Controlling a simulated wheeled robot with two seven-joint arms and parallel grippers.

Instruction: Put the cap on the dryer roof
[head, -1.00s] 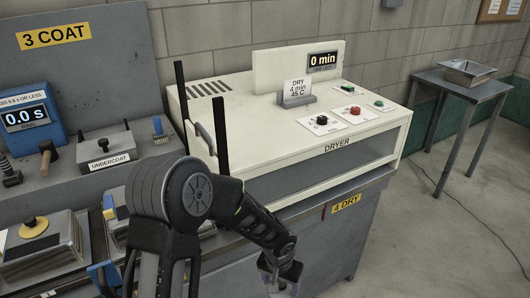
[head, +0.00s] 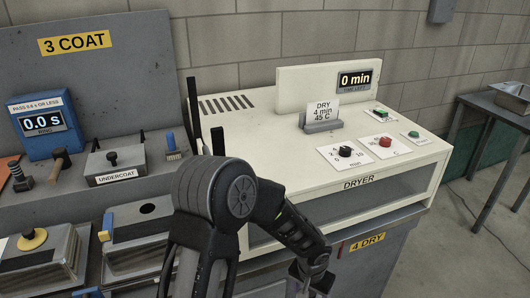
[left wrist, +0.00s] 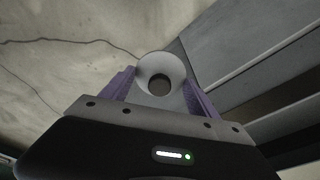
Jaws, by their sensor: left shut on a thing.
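The dryer (head: 390,190) is a cream box with a glassy front panel. Its flat roof (head: 245,130) has a slotted vent, a panel reading "0 min" and a card reading "DRY 4 min 45 C". My left gripper (head: 308,284) is low in front of the dryer, at the bottom of the head view. In the left wrist view, its purple fingers (left wrist: 160,88) are shut on a pale round piece with a dark centre, apparently the cap (left wrist: 146,66). The cap cannot be made out in the head view. My right gripper is not in view.
Two dark upright bars (head: 193,105) stand at the dryer's left edge. Knobs and buttons (head: 383,143) sit at the roof's right side. The coat bench (head: 80,205) with several boxes is at left. A metal side table (head: 500,110) stands at right.

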